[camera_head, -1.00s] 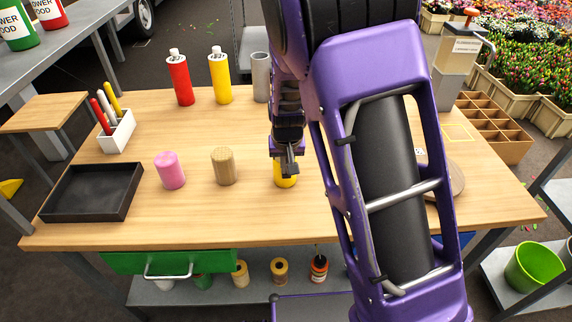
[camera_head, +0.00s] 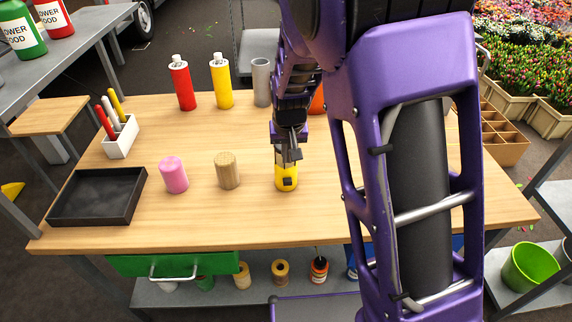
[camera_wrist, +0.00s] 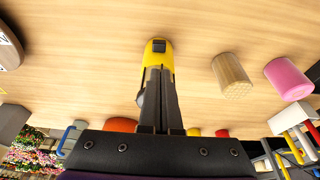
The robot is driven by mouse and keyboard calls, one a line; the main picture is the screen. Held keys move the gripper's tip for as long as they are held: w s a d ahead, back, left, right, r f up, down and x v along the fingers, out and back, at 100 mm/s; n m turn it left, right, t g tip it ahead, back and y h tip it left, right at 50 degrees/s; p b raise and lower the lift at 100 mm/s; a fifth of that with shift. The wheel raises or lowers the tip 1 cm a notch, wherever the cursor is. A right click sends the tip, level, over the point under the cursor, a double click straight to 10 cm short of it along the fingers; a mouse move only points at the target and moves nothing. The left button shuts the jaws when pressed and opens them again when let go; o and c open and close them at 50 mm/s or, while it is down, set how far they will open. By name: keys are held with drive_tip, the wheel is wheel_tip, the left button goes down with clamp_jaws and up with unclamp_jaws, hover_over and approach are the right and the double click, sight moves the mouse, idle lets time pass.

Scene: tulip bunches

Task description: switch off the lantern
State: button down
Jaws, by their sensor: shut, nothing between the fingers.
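The lantern (camera_head: 286,180) is a small yellow body with a dark square on its front, standing on the wooden table. It also shows in the wrist view (camera_wrist: 158,46), right beyond my fingertips. My gripper (camera_head: 288,156) is shut and empty, pointing down at the lantern's upper part. In the wrist view my shut fingers (camera_wrist: 156,75) overlap the lantern's lower part in the picture. I cannot tell whether they touch it. The fingers hide part of the lantern, and whether it is lit cannot be told.
A wooden cylinder (camera_head: 227,170) and a pink cylinder (camera_head: 173,174) stand left of the lantern. A black tray (camera_head: 97,196) lies at the left. Red (camera_head: 182,84) and yellow (camera_head: 221,82) bottles and a grey cylinder (camera_head: 262,82) stand at the back. The table front is clear.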

drive_tip(key=v, duration=0.5)
drive_tip(key=shift+r, duration=0.25)
drive_tip(key=shift+d, duration=0.1)
